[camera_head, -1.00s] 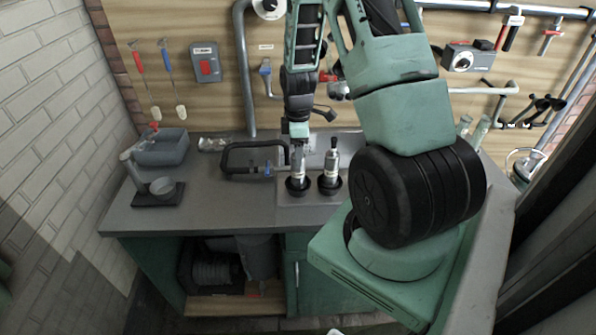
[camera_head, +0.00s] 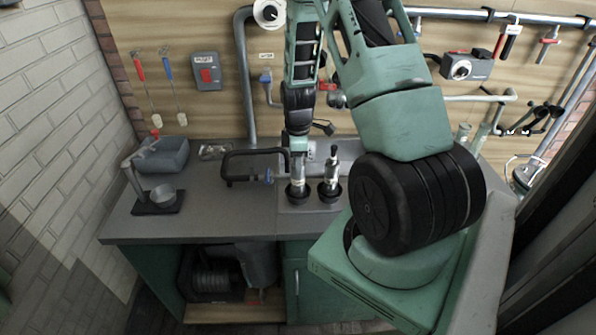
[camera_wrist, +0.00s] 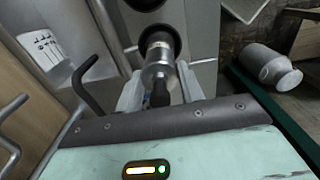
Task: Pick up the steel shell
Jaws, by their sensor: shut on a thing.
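The steel shell (camera_head: 298,187) is a slim, upright silver cylinder in the left of two round black holders (camera_head: 299,198) on the counter. My gripper (camera_head: 299,165) comes down on it from above, its fingers closed around the upper part. In the wrist view, the shell (camera_wrist: 158,55) lies between the two pale fingers of my gripper (camera_wrist: 160,92), with its dark top toward the palm. Its lower end is at the black holder ring; I cannot tell whether it is lifted at all. A similar silver piece with a black top (camera_head: 332,172) stands in the right holder.
A black bent-tube frame (camera_head: 250,152) with a blue knob lies close on the left. A small stand with a metal cup (camera_head: 163,194) and a grey bin (camera_head: 163,157) are further left. A grey canister (camera_head: 257,265) sits in the open cabinet. The counter's front left is clear.

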